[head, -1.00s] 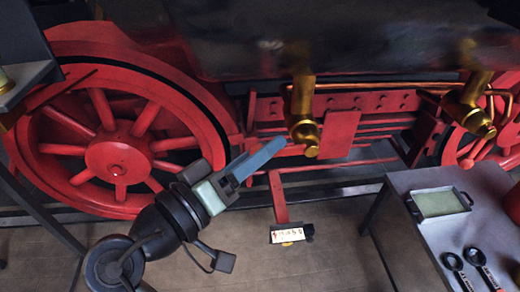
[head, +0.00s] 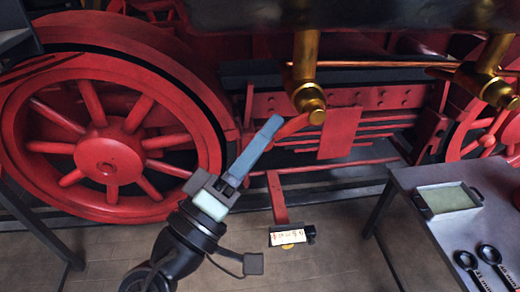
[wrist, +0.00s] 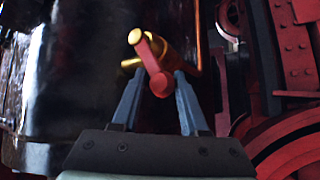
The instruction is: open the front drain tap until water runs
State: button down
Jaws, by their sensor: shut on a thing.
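A brass drain tap (head: 307,85) hangs below the dark cylinder in the middle of the head view. It also shows in the wrist view (wrist: 149,45). Its red lever (head: 293,126) points left and slightly down in the head view. My gripper (head: 273,124) is at the lever's free end, left of the brass body. In the wrist view the red lever (wrist: 160,82) lies between my blue fingertips (wrist: 158,80), which are shut on its rounded end. The fingers partly hide the lever in the head view. I see no water at the tap.
A second brass tap (head: 487,82) is at the right, joined by a copper pipe (head: 390,65). A large red wheel (head: 108,155) stands left of my arm. A grey table (head: 415,240) at lower right holds a tray (head: 418,205) and two spoon-like tools. A small labelled block (head: 288,237) is below.

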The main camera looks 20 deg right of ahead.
jog(key=f+n+t+b, duration=0.1)
jog(key=b, duration=0.1)
jog(key=d+f+n+t+b, duration=0.1)
jog(key=n+b, duration=0.1)
jog(key=shift+s+d+f+t, duration=0.1)
jog(key=shift+f+t, duration=0.2)
jog(key=shift+f, duration=0.1)
jog(key=shift+r+n, duration=0.1)
jog(key=shift+n, duration=0.3)
jog(key=c, duration=0.5)
grip_release()
jog(key=shift+r+h, duration=0.1)
jog(key=shift+h, duration=0.2)
jog(key=shift+c, duration=0.2)
jog(key=shift+r, duration=0.1)
jog(key=b+v, duration=0.2)
jog(key=v, duration=1.1)
jog(key=shift+s+d, duration=0.1)
